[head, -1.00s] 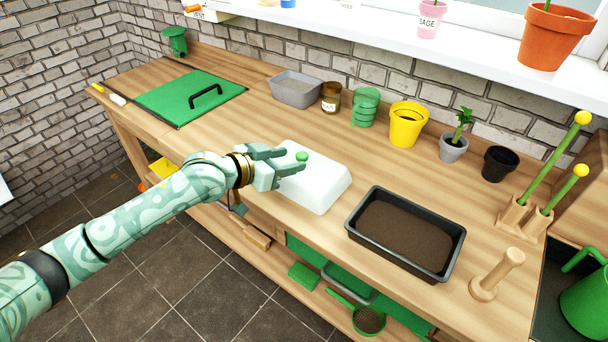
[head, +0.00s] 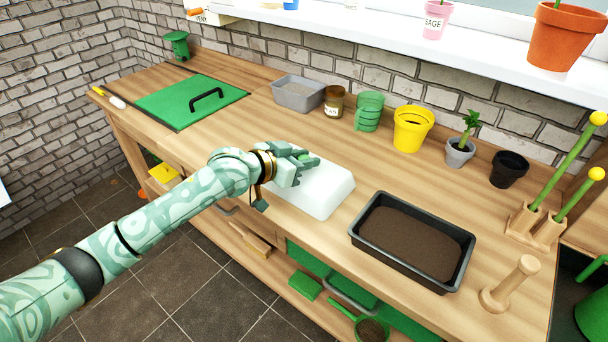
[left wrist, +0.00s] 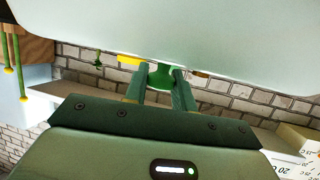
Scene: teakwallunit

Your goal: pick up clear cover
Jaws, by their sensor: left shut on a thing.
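The clear cover (head: 325,190) is a whitish, see-through box shape with a green knob on top. In the head view it is on the wooden bench, left of the black soil tray; whether it touches the bench I cannot tell. My left gripper (head: 308,160) is over its top, shut on the green knob. In the left wrist view the green knob (left wrist: 161,76) sits between the two fingers, and the pale cover (left wrist: 190,30) fills the top of the picture. My right gripper is not in view.
A black tray of soil (head: 374,258) stands close to the right of the cover. A yellow pot (head: 412,130), a green cup (head: 368,112), a brown jar (head: 333,102) and a grey bin (head: 297,94) line the back. A green lid (head: 170,99) lies left. A wooden tamper (head: 508,285) stands right.

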